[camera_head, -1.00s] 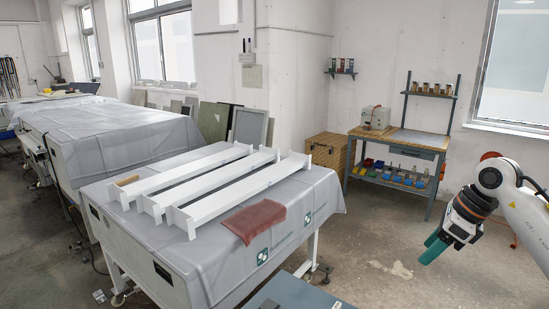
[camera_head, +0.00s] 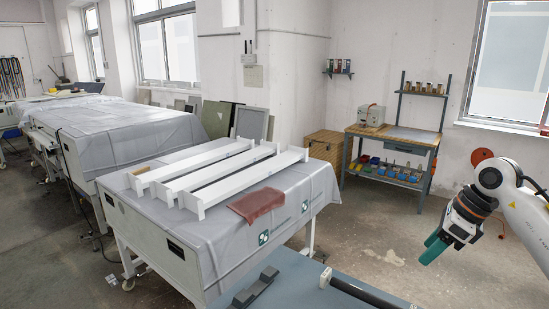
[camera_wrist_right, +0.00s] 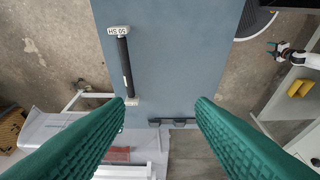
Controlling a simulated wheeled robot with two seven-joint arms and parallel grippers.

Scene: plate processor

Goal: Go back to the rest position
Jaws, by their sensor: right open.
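My right gripper (camera_head: 433,250) hangs at the right of the head view, above the floor, with green fingers pointing down and left. In the right wrist view its two green fingers (camera_wrist_right: 160,120) stand wide apart with nothing between them. Below it in that view lies a blue-grey tabletop (camera_wrist_right: 165,55) with a dark bar with white ends (camera_wrist_right: 124,65). The bar also shows at the bottom of the head view (camera_head: 362,293). The gripper is apart from both. My left gripper is not in the head view.
A table with a grey cover (camera_head: 225,236) holds white beams (camera_head: 243,177) and a red cloth (camera_head: 257,205). A dark holder (camera_head: 256,287) sits on the blue-grey tabletop at the bottom. A workbench (camera_head: 390,150) stands by the back wall. Bare floor lies between bench and table.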

